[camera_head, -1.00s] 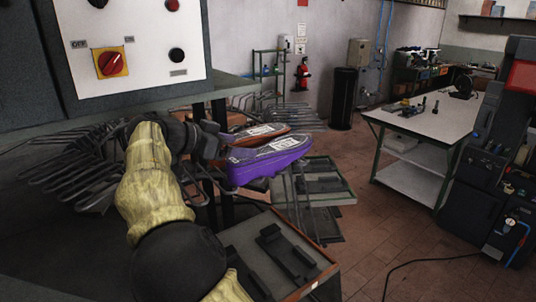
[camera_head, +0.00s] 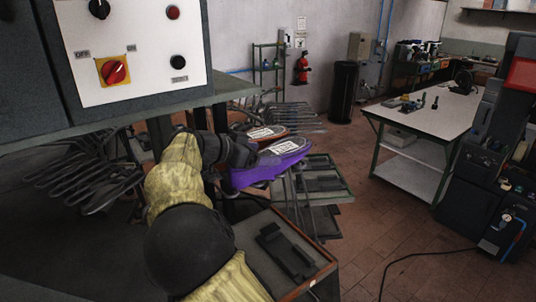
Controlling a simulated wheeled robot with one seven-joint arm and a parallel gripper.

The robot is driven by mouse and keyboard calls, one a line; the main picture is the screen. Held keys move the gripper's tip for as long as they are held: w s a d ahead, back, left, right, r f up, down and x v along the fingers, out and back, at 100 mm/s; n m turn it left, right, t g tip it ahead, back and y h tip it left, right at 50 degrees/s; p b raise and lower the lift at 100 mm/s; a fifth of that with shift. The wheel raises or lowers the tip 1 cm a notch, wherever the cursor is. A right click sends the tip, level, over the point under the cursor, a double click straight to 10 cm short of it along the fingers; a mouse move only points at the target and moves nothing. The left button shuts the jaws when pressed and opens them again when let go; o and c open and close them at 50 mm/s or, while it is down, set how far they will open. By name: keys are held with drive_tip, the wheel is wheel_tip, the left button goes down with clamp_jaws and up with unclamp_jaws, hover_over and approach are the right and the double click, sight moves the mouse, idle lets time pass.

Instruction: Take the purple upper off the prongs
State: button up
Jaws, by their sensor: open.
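The purple upper (camera_head: 262,174) sits sole-up on the prongs (camera_head: 303,192), right of the picture's middle-left, with a white label on its top. An orange-brown upper (camera_head: 268,132) is just behind it. My gripper (camera_head: 236,152) is at the left end of the purple upper, at the end of my yellow-sleeved arm. Its fingers are mostly hidden by the wrist and the dark background. It is open, and I cannot tell whether it touches the upper.
A control panel (camera_head: 140,60) overhangs at the upper left. Bent metal prongs (camera_head: 85,172) stand at left. A tray (camera_head: 275,262) with black fixtures lies below the gripper. A white-topped workbench (camera_head: 425,122) stands at right, with open tiled floor (camera_head: 375,215) before it.

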drive_tip(key=shift+w+d+f, duration=0.2)
drive_tip(key=shift+w, duration=0.05)
idle(0.3)
drive_tip(key=c, duration=1.1)
drive_tip(key=shift+r, duration=0.15)
wheel_tip(320, 180, up, 10)
drive_tip(key=b, duration=0.2)
drive_tip(key=shift+b, duration=0.3)
